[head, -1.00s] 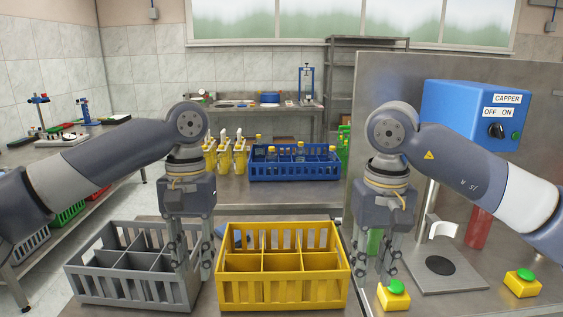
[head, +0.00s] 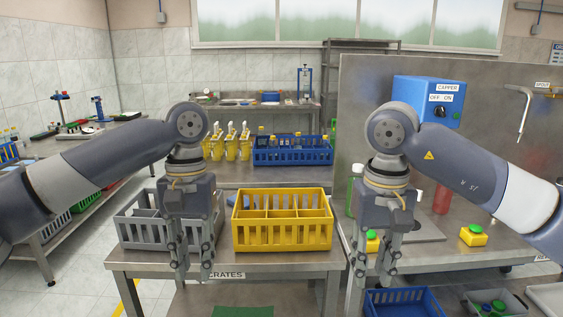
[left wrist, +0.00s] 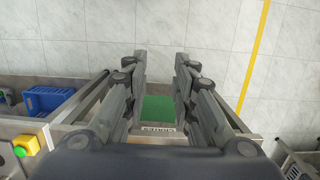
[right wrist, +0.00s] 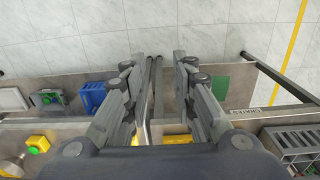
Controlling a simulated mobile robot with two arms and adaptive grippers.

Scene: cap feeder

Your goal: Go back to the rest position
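My left gripper (head: 195,276) hangs pointing down in front of the grey crate, short of the table's front edge. In the left wrist view my left gripper (left wrist: 160,56) has its fingers apart with nothing between them. My right gripper (head: 373,280) hangs pointing down in front of the capper station's table. In the right wrist view my right gripper (right wrist: 158,56) also has its fingers apart and is empty. Both arms are bent in mirrored poses.
A grey crate (head: 128,232) and a yellow crate (head: 282,237) stand on the crates table (head: 280,262). The blue capper box (head: 412,95) and a yellow-based green button (head: 473,236) are at the right. A small blue crate (head: 400,302) sits low in front. Tiled floor shows at left.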

